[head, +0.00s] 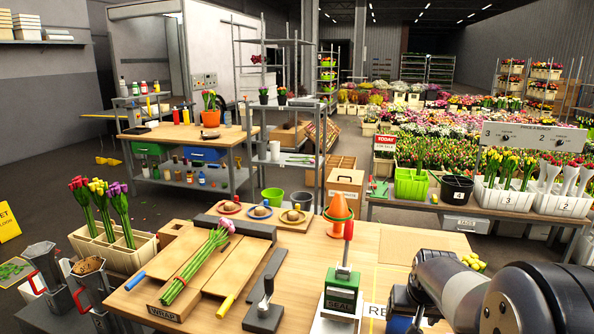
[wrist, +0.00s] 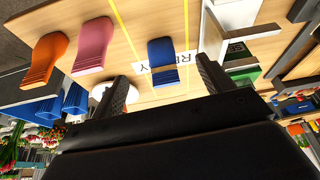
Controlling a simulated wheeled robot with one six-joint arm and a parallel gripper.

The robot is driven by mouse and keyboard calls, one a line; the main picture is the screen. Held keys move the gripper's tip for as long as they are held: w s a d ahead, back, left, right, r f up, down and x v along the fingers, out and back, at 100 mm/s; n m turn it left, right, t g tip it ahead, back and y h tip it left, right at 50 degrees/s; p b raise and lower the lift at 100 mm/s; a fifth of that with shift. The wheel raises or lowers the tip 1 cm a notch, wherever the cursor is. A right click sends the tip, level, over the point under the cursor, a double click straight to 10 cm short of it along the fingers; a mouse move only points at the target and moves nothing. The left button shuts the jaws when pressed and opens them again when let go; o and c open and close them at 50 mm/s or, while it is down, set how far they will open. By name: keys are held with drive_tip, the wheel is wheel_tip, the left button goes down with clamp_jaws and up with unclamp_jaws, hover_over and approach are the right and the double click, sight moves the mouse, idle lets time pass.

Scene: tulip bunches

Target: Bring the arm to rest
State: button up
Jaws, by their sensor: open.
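My gripper (wrist: 163,85) is open and empty in the wrist view, its two dark fingers apart above the tabletop. A blue piece (wrist: 162,52) shows beyond and between the fingers, on or above a white label; I cannot tell whether anything touches it. In the head view my arm reaches in from the lower right corner, and its end is mostly cut off by the bottom edge. A bunch of pink tulips (head: 201,262) tied with a red band lies on the wooden wrapping board (head: 232,286), well left of my arm.
A stand with a red-handled lever (head: 343,284) stands close left of my arm. Orange (wrist: 47,58) and pink (wrist: 93,45) pieces show in the wrist view.

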drive_tip(key=w+a+f+n+p, duration=0.1)
drive_tip(key=w+a+f+p, duration=0.1)
drive_tip(key=a+p, duration=0.3)
drive_tip(key=shift+a+f+n+y+p, duration=0.35)
drive_tip(key=shift+a+f, duration=0.3)
drive_tip(key=shift+a, duration=1.15)
drive_tip(key=shift+s+a, duration=0.1)
drive_tip(key=shift+s, duration=0.05)
